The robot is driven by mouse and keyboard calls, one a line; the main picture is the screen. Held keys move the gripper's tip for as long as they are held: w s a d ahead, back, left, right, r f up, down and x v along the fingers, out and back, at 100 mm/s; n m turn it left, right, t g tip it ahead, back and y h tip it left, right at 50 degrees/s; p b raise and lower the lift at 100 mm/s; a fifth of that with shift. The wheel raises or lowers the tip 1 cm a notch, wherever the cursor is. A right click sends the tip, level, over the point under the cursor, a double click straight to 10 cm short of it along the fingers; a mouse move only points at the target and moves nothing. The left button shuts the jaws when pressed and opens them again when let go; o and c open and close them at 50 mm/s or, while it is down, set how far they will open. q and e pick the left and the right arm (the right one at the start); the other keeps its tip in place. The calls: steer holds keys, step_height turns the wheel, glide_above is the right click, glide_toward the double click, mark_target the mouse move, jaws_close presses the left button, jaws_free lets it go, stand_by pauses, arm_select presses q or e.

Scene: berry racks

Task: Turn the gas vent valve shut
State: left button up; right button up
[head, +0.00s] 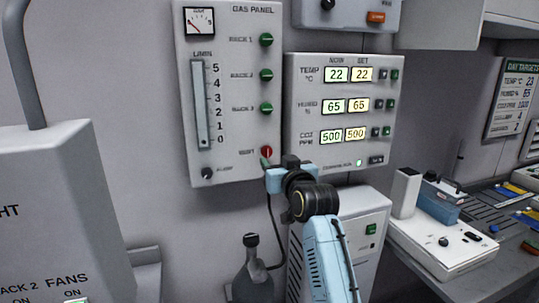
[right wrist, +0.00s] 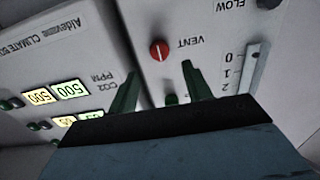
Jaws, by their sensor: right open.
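The gas vent valve (head: 266,152) is a round red knob at the lower right of the white gas panel (head: 230,170), beside the label VENT. In the right wrist view the red knob (right wrist: 160,50) shows whole, with a pale line across its face running roughly up and down the picture. My right gripper (head: 267,165) is just in front of and below the knob. Its green fingers (right wrist: 160,78) are open and empty. The knob shows beyond the fingertips, not between them; the exact gap cannot be told. My left gripper is not in view.
Green rack knobs (head: 266,75) line the panel above the vent knob. A black knob (head: 207,173) sits at its lower left. The climate panel (head: 345,160) with lit displays is close on the right. A bench with devices (head: 445,240) stands at the right.

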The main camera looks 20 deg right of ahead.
mark_target(268, 151)
steer(key=shift+w+a, duration=0.1)
steer(key=shift+w, duration=3.2)
steer(key=c, duration=0.9)
